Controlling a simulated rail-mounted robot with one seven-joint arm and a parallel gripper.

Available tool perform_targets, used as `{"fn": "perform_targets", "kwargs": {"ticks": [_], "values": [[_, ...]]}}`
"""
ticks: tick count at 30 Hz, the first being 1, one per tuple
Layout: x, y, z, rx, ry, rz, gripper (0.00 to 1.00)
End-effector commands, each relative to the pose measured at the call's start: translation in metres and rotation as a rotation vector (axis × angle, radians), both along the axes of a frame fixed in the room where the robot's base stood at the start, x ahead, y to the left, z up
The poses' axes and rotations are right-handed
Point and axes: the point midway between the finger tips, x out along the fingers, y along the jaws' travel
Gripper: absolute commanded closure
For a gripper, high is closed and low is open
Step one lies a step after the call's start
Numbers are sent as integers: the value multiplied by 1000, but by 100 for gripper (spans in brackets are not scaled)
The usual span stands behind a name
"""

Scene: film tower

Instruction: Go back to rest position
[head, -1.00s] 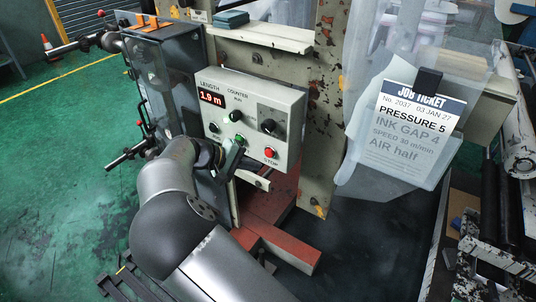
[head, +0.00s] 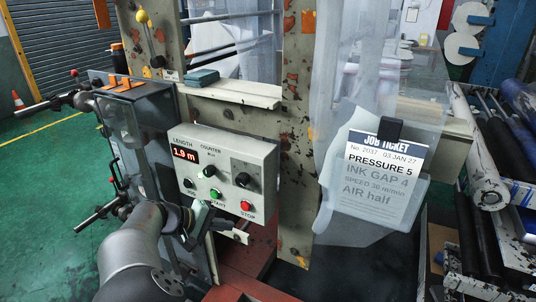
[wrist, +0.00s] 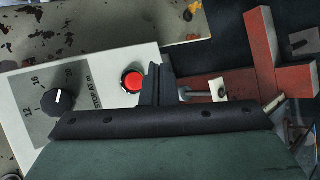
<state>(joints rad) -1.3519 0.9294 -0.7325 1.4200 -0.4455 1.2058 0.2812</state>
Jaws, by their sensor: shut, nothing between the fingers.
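My gripper (head: 203,216) is just in front of the lower edge of the grey control box (head: 261,163), near the START label. In the wrist view the dark fingers (wrist: 157,84) are together with nothing between them. They appear just beside the red STOP button (wrist: 132,80), which also shows clear of the gripper in the head view (head: 246,206). I cannot tell whether the fingers touch the box. The box has a display (head: 185,153) reading 1.9 m, a black knob (head: 242,180) and a green button (head: 215,194). My gripper partly hides the START area.
A red beam (head: 245,285) lies below the box. Rollers (head: 487,165) stand at the far right.

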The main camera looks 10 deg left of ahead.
Motion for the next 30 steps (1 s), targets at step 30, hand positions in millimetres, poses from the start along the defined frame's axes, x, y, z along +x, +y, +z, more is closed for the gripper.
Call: {"fn": "perform_targets", "kwargs": {"ticks": [30], "values": [[-240,-325,63,995,264,-608,100]]}}
